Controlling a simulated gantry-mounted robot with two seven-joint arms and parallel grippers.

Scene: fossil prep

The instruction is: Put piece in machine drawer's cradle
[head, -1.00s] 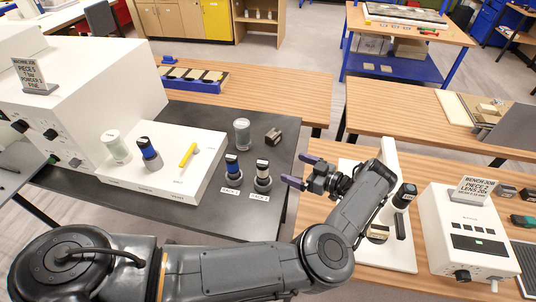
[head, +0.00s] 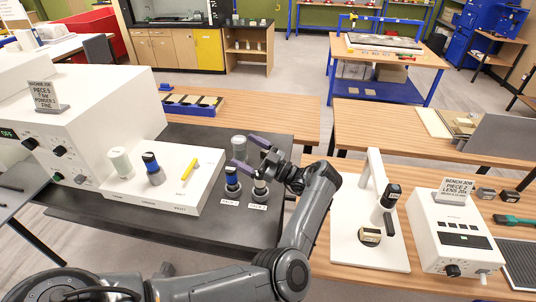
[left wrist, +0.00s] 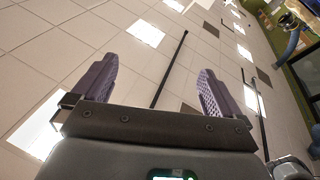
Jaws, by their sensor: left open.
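The white machine (head: 88,125) with knobs and a small lit display stands at the left on the dark table; its job sign (head: 43,96) is on top. I cannot make out an open drawer or a cradle. A small tan-topped piece (head: 370,236) sits on the base of the white stand at the right. My left gripper (head: 249,154) is open over the dark table, near the two capped bottles there. In the left wrist view its purple fingers (left wrist: 158,75) are apart with nothing between them, against the ceiling. My right gripper is not in view.
A blue tray (head: 170,107) with several dark slots lies behind the dark table. A blue-collared bottle (head: 232,182), a grey-collared bottle (head: 259,190) and a clear jar (head: 239,146) stand near my gripper. A white bench unit (head: 455,235) is at the right. The dark table's front is clear.

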